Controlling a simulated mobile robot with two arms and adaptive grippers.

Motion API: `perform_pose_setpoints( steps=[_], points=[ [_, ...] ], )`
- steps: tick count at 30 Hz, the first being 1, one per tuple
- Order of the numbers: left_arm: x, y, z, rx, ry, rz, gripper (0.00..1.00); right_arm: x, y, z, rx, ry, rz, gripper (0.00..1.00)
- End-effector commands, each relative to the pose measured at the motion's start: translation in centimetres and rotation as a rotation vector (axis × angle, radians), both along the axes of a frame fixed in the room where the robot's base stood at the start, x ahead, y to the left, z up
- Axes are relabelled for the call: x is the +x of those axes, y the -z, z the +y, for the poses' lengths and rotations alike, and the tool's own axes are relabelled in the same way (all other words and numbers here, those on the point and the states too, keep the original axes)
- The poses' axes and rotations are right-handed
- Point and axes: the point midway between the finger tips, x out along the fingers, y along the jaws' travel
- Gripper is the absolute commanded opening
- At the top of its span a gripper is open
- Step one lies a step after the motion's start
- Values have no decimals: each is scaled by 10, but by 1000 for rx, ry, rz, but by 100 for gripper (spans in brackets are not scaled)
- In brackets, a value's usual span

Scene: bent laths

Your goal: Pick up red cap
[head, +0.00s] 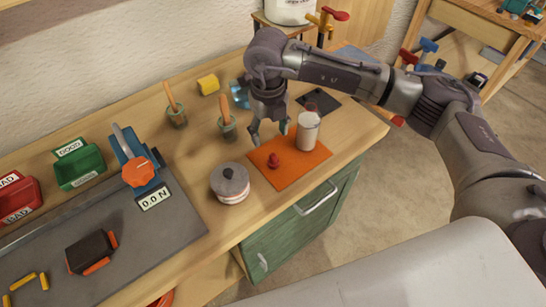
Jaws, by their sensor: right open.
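A small red cap (274,160) lies on an orange mat (291,172) on the wooden workbench. My right gripper (270,139) is open and points down, above and just behind the cap, near the mat's back edge. It looks empty. A white bottle (307,130) with a dark red ring at its top stands on the mat, right of the cap and close to the gripper. My left gripper is not in the head view.
A round lidded pot (230,183) stands left of the mat. Two wooden-handled tools in pots (227,126) stand behind. A blue gauge with an orange knob (139,172), a green bin (78,165) and a red bin (17,197) are at left. The bench front (226,240) is fairly clear.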

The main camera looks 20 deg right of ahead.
Motion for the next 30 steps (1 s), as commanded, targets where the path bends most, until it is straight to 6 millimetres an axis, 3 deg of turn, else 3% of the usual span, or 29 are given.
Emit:
perform_pose_setpoints(
  steps=[7,14,19,24,30],
  points=[
    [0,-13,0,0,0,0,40,0,44,-1,1,0,3,63],
    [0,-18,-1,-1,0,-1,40,-1,61,-2,3,-2,3,63],
    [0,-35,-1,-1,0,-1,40,-1,83,-8,2,-1,5,63],
    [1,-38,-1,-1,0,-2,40,0,105,-7,5,-2,1,63],
    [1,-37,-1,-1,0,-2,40,0,109,-8,5,-4,0,63]
  ],
)
